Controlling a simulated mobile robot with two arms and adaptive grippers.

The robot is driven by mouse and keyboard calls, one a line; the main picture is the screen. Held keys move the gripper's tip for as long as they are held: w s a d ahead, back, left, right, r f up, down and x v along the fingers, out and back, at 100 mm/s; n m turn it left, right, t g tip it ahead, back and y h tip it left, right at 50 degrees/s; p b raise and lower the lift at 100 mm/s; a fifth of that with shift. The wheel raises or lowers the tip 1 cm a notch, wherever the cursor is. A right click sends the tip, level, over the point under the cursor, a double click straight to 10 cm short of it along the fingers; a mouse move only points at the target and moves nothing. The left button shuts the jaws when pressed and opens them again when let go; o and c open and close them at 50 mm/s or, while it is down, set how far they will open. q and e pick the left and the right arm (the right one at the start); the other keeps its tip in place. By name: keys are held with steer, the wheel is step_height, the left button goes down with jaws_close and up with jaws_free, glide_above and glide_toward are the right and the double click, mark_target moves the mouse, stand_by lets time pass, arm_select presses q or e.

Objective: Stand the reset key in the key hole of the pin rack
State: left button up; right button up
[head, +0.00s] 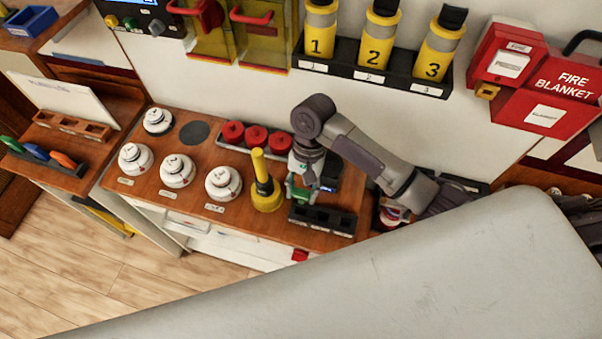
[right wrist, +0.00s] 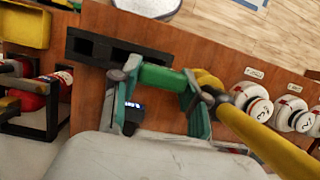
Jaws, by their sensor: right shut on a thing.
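My right gripper (head: 300,190) reaches down over the wooden counter. In the right wrist view its two fingers (right wrist: 163,88) are shut on a green bar-shaped piece, which I take as the reset key (right wrist: 163,78). The key's lower part is hidden. The black pin rack (head: 322,221) with several square openings lies at the counter's front edge, just in front of the gripper. It also shows in the right wrist view (right wrist: 92,48), beyond the key. The key appears apart from the rack's openings, but its height above it is unclear. My left gripper is not in view.
A yellow upright handle on a round base (head: 265,195) stands close left of the gripper. White numbered round units (head: 177,171) stand further left, and red cylinders (head: 255,137) in a tray behind. A small device with a blue display (head: 328,188) stands right beside the gripper.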

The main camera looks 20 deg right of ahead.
steer(key=shift+w+a, duration=0.15)
steer(key=shift+f, duration=0.35)
step_height(320, 180, down, 2)
steer(key=shift+f+b, duration=0.2)
steer(key=shift+b, duration=0.4)
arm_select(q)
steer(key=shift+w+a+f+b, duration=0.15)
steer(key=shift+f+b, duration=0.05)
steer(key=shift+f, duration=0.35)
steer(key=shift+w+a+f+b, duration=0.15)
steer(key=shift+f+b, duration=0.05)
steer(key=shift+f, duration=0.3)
arm_select(e)
steer(key=shift+f, duration=1.4)
arm_select(q)
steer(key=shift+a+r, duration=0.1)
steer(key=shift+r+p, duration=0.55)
steer(key=shift+p, duration=0.1)
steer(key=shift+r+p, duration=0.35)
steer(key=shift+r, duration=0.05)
arm_select(e)
steer(key=shift+r, duration=0.1)
